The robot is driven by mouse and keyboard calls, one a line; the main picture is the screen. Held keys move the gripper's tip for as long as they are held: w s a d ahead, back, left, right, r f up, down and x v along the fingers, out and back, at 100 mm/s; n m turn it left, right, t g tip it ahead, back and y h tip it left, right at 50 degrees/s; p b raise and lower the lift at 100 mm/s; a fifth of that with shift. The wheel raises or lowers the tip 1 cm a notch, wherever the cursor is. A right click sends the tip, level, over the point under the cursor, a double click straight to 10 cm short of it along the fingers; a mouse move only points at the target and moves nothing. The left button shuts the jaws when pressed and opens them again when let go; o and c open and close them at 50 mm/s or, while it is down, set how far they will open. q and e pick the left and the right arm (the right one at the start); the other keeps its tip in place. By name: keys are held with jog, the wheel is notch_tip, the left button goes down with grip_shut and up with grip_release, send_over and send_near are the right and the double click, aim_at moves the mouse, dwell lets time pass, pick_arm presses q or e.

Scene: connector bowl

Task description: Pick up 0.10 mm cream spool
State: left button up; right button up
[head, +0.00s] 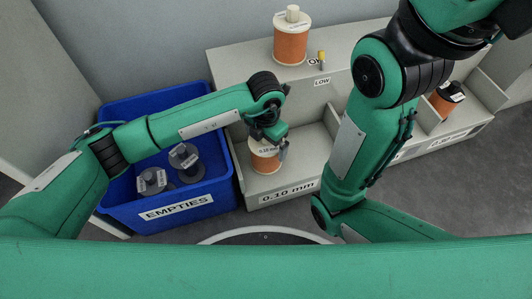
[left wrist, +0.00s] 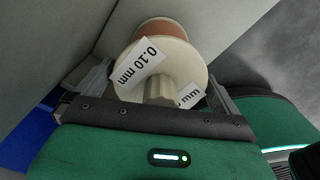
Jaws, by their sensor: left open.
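The 0.10 mm cream spool (head: 262,163), wound with copper-coloured wire, stands in the left front bay of the grey rack, behind the "0.10 mm" label (head: 287,192). My left gripper (head: 269,143) is at the top of this spool. In the left wrist view the spool's cream flange (left wrist: 186,62), hub and "0.10 mm" tag (left wrist: 138,68) show between the two open fingers of the left gripper (left wrist: 157,88). The fingers stand to either side of the spool; whether they touch it I cannot tell. My right arm crosses the rack, but its gripper is out of view.
A blue EMPTIES bin (head: 176,208) holding dark empty spools (head: 186,162) stands left of the rack. Another copper-coloured spool (head: 290,45) stands on the rack's upper level, near a small yellow-topped item (head: 321,59). An orange spool with a dark top (head: 446,101) is at the right.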

pick_arm(q)
jog(key=c, duration=1.5)
jog(key=shift+r, duration=0.15)
jog(key=c, duration=0.3)
jog(key=shift+r, duration=0.1)
